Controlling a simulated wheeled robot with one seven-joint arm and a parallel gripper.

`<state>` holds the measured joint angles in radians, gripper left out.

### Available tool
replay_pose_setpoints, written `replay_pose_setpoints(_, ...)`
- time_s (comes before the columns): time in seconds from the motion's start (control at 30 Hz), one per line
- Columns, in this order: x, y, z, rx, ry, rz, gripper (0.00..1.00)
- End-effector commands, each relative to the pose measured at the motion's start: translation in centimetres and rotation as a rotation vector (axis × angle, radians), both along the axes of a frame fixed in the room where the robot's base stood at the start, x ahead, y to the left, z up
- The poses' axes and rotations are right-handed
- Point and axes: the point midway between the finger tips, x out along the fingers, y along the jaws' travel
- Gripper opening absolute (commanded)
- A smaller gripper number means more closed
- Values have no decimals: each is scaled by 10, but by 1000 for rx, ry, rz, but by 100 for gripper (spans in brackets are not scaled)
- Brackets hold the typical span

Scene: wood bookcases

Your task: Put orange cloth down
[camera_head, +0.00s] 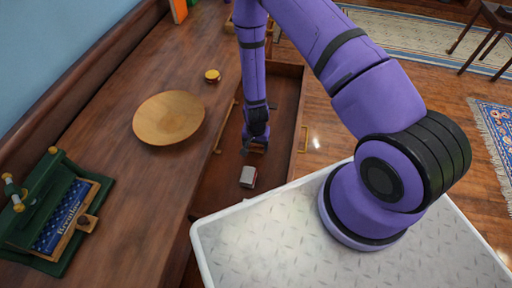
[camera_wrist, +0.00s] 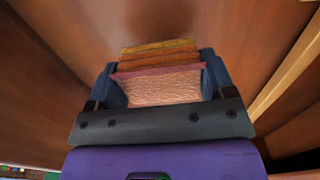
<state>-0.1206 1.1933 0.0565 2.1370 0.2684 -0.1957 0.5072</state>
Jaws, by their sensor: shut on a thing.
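In the wrist view, the orange cloth (camera_wrist: 158,84) is a folded, layered bundle with orange and yellowish upper folds and a pale, textured near face. My gripper (camera_wrist: 160,72) is shut on it, with one dark blue finger on each side. In the head view, my gripper (camera_head: 254,147) points down over the open drawer (camera_head: 215,180). The cloth cannot be made out in that view. Whether it touches the drawer floor is unclear.
A small grey and red box (camera_head: 248,176) lies in the drawer, close to my gripper. On the wooden top left of the drawer are a round wooden dish (camera_head: 168,118), a small yellow-topped jar (camera_head: 212,76) and a green case (camera_head: 45,225). Drawer walls stand close around my gripper.

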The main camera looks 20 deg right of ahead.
Motion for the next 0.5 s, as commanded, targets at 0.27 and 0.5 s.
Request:
replay_pose_setpoints(0.27,-1,0,-27,0,2,1,54)
replay_pose_setpoints(0.5,-1,0,-28,0,2,1,54)
